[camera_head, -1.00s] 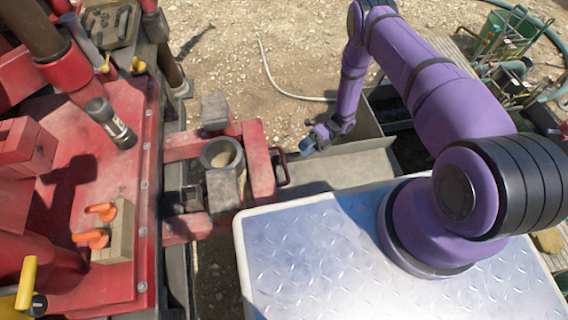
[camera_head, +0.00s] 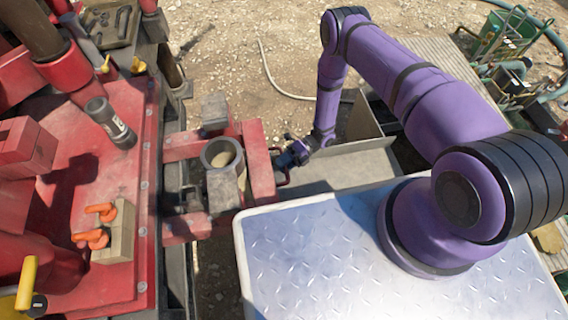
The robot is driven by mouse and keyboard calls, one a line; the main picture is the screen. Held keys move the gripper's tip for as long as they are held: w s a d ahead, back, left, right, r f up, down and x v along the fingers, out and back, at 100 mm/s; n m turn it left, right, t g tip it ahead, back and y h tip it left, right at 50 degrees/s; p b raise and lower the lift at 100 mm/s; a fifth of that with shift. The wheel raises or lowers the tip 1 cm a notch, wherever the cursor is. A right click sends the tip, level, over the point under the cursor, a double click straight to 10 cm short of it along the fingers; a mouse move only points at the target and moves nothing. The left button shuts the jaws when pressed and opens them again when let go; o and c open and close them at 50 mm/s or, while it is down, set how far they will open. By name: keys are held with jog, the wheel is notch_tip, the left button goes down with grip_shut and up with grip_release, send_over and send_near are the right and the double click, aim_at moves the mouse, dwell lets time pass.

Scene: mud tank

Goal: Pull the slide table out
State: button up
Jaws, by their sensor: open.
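The slide table (camera_head: 259,165) is a red frame that juts out from the red rig at the left. A grey cylinder cup (camera_head: 222,156) stands in it. A small dark red handle (camera_head: 283,170) is on its right end, partly hidden by my gripper. My gripper (camera_head: 284,160) is at the end of the purple arm, pointing left, with its fingers at the handle. The gripper is open. It is too small to tell whether the fingers are around the handle or beside it.
The red rig deck (camera_head: 100,190) with orange levers (camera_head: 98,238) fills the left. My metal platform edge lies just below the handle. A grey trough (camera_head: 345,165) lies right of the handle. Gravel ground (camera_head: 240,60) is open behind.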

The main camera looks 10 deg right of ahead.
grip_shut()
jog(key=d, duration=1.4)
jog(key=shift+d, duration=0.35)
grip_release()
jog(key=shift+w, duration=0.1)
jog(key=v, duration=1)
jog(key=shift+d, duration=0.35)
jog(key=shift+w, duration=0.15)
jog(key=shift+r, duration=0.1)
